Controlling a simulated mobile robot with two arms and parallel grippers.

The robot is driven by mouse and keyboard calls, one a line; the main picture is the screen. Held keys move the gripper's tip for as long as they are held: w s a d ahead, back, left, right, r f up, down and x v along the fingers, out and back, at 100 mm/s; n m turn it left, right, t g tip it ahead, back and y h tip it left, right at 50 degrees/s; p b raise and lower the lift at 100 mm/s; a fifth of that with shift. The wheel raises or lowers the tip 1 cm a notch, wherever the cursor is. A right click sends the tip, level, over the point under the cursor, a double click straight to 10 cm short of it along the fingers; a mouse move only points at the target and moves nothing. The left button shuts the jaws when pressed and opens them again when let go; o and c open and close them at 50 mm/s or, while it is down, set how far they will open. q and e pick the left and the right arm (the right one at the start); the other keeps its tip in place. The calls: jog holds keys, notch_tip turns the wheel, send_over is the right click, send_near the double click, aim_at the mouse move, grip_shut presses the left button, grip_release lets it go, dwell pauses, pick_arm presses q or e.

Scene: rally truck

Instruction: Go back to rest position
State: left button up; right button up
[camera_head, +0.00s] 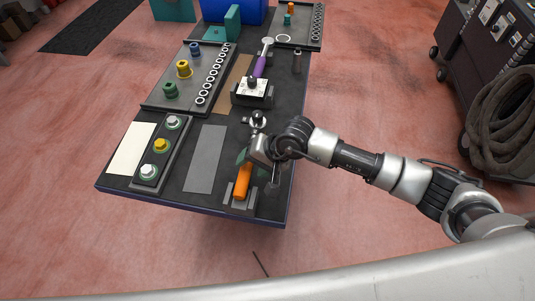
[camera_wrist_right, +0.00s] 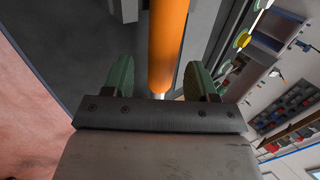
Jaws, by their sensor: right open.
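My right gripper (camera_head: 258,170) reaches over the near right part of the dark table (camera_head: 215,208), its fingers pointing down. It is beside an orange-handled tool (camera_head: 242,182) that rests in a dark grey holder (camera_head: 238,203). In the right wrist view the gripper's two green-padded fingers (camera_wrist_right: 160,82) stand wide apart. The orange handle (camera_wrist_right: 168,45) shows between and beyond them, with a visible gap on each side. The lower end of the tool is partly hidden by the gripper's body. My left gripper is not in the head view.
Left of the gripper lie a grey mat (camera_head: 206,158) and a tray (camera_head: 162,152) with nuts or bolts. Behind stands a block (camera_head: 252,92) with a purple-handled tool (camera_head: 260,65). A dark cart (camera_head: 490,80) with coiled hose (camera_head: 505,110) stands right. Reddish floor (camera_head: 350,75) is open between.

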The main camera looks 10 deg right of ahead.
jog(key=b+v, duration=0.2)
jog(key=v, duration=0.5)
jog(key=shift+d+r, duration=0.15)
jog(key=shift+r, duration=0.15)
